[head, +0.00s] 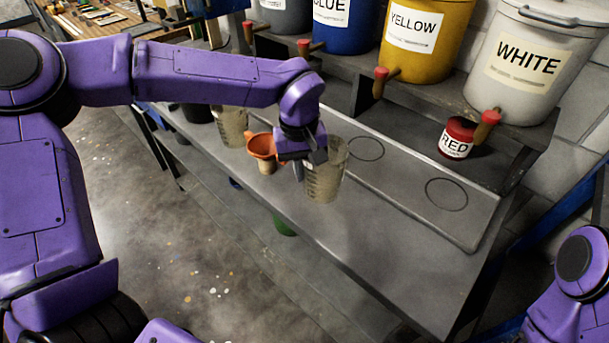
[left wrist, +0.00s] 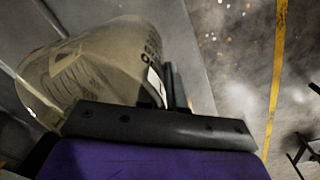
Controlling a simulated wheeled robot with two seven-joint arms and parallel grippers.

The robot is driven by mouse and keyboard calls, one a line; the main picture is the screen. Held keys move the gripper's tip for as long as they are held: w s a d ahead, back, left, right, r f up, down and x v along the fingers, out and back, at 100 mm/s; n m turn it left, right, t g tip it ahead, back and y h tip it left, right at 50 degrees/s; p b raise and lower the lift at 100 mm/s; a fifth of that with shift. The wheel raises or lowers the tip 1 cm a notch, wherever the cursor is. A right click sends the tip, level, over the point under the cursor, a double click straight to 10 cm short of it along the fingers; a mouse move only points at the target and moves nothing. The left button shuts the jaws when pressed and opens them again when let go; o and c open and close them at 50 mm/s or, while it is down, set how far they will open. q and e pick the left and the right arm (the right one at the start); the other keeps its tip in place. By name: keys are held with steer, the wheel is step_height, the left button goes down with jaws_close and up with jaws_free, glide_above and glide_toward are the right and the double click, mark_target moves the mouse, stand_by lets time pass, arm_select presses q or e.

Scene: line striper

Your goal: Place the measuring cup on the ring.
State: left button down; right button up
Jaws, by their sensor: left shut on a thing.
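A translucent, stained measuring cup (head: 327,175) is upright over the front part of the bench in the head view. My left gripper (head: 301,168) is shut on the cup's near left side. In the left wrist view the cup (left wrist: 105,65) fills the upper left, with its printed markings showing. Whether its base touches the bench cannot be told. Two thin dark rings are drawn on the raised tray: one ring (head: 366,148) just right of the cup and another ring (head: 446,194) further right. My right gripper is out of view.
A second cup (head: 230,126) and an orange funnel (head: 262,146) stand left of the held cup. A small RED can (head: 459,138) sits beneath the white bucket (head: 525,60). Blue and yellow (head: 425,40) buckets with taps line the shelf. The tray's right part is clear.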

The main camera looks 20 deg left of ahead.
arm_select(q)
steer(key=f, duration=0.2)
steer(key=w+f, duration=0.1)
steer(key=f, duration=0.1)
steer(key=shift+f, duration=0.1)
steer(key=shift+s, duration=0.1)
steer(key=c, duration=1.7)
jaws_free()
steer(key=shift+f, duration=0.1)
steer(key=o, duration=0.4)
